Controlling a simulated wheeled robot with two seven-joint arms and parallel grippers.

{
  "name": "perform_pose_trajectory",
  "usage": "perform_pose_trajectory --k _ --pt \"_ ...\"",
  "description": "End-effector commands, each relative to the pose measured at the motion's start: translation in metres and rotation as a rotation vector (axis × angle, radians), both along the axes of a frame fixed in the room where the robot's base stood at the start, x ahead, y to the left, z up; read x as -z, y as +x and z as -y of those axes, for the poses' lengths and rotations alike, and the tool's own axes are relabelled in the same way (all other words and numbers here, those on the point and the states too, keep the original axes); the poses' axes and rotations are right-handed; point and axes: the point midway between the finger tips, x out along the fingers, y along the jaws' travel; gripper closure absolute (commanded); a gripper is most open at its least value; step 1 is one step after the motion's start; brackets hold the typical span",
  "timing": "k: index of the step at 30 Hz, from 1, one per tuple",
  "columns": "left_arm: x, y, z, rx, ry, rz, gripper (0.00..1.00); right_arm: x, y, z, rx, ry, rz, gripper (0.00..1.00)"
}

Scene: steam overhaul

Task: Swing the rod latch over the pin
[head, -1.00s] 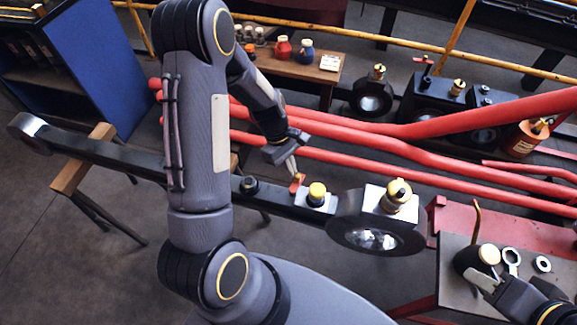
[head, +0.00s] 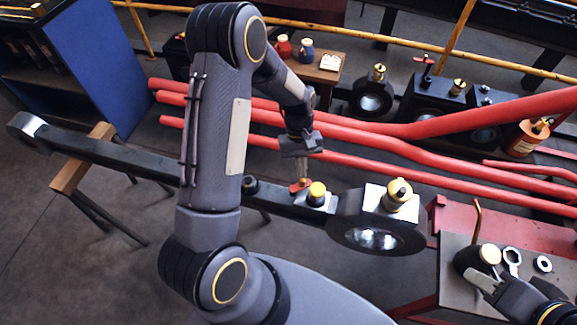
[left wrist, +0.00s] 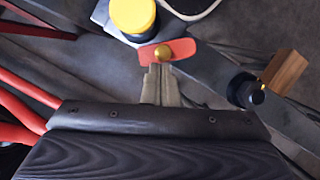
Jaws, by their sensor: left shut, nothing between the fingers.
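The rod latch (head: 301,186) is a small red plate with a brass knob, on the dark rod beside a yellow-capped fitting (head: 317,193). In the left wrist view, the latch (left wrist: 185,52) lies crosswise just below the yellow cap (left wrist: 132,14). I cannot make out a separate pin or whether the latch covers one. My left gripper (head: 303,181) is shut and empty, pointing down at the latch. In the left wrist view its fingertips (left wrist: 160,70) are at the latch's near edge; contact is unclear.
The rod (head: 110,152) lies on a wooden-topped trestle (head: 82,165), with a large round end (head: 375,235) at right. A black knob (head: 250,185) stands left of the latch. Red pipes (head: 400,148) run behind. A grey-topped bench (head: 455,290) holds rings and a spanner.

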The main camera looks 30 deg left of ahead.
Motion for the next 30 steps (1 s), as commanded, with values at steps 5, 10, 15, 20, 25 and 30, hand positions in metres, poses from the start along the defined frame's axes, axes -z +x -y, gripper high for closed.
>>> perform_pose_trajectory --k 5,10,15,20,25,30 --pt "0.001 -0.001 0.009 0.170 -0.001 -0.001 1.00 0.004 0.000 0.000 0.000 0.000 0.000 0.64" --pt "0.001 -0.003 0.016 0.323 0.000 -0.002 1.00 0.006 0.000 0.000 0.000 0.000 0.000 0.64" --pt "0.001 -0.005 0.022 0.454 0.000 -0.002 1.00 0.008 0.000 0.000 0.000 0.000 0.000 0.64" --pt "0.001 -0.007 0.025 0.547 0.000 -0.002 1.00 0.010 0.000 0.000 0.000 0.000 0.000 0.64" --pt "0.000 -0.009 0.028 0.613 0.000 -0.002 1.00 0.011 0.000 0.000 0.000 0.000 0.000 0.64" --pt "0.000 -0.010 0.029 0.646 0.001 -0.003 1.00 0.011 0.000 0.000 0.000 0.000 0.000 0.64"
